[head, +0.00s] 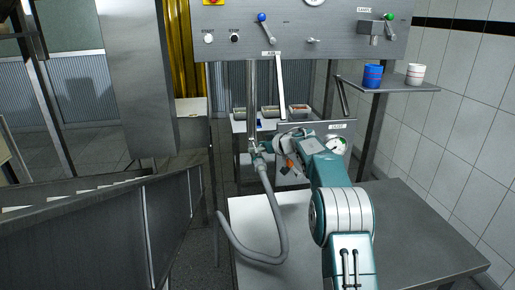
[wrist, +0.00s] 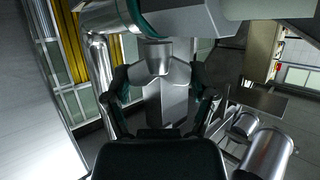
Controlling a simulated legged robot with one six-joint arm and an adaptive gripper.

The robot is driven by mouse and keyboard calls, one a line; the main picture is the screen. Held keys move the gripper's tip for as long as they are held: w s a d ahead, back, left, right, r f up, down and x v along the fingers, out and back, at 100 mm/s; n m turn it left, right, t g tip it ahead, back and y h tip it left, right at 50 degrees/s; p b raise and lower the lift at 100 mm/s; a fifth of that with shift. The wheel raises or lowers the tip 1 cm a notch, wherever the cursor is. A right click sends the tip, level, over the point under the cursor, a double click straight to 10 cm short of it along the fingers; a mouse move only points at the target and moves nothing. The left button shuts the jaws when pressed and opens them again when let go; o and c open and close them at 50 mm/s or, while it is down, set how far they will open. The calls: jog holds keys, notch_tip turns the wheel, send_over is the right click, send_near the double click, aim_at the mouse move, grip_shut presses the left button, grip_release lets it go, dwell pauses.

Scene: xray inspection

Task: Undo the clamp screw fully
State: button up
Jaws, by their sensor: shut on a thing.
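A vertical metal pipe (head: 251,100) hangs from the grey panel, and a grey flexible hose (head: 283,225) meets it at a small metal joint. My gripper (head: 263,149) is at this joint, at the end of my teal and white arm. In the wrist view my gripper (wrist: 163,105) has its two dark fingers on either side of a pale grey metal piece. The clamp screw itself cannot be told apart at the joint; the fingers and wrist cover much of it. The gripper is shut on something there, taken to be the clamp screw.
The grey panel (head: 330,35) carries levers with blue and green knobs. Small trays (head: 270,111) stand on a surface behind the joint. A blue cup (head: 373,76) and a white cup (head: 416,74) stand on the right shelf. The front bench (head: 430,235) is clear at right.

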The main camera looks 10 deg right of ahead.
jog(key=shift+w+d+n+g+y, duration=0.1)
jog(key=shift+n+g+y, duration=0.65)
jog(key=shift+n, duration=0.25)
jog(key=shift+n+g+y, duration=0.25)
jog(key=shift+n+g, duration=0.05)
jog(key=shift+g, duration=0.15)
jog(key=o, duration=1)
jog(key=shift+o, duration=0.2)
jog(key=shift+d, duration=0.1)
jog(key=v, duration=1.2)
jog(key=shift+d+f, duration=0.1)
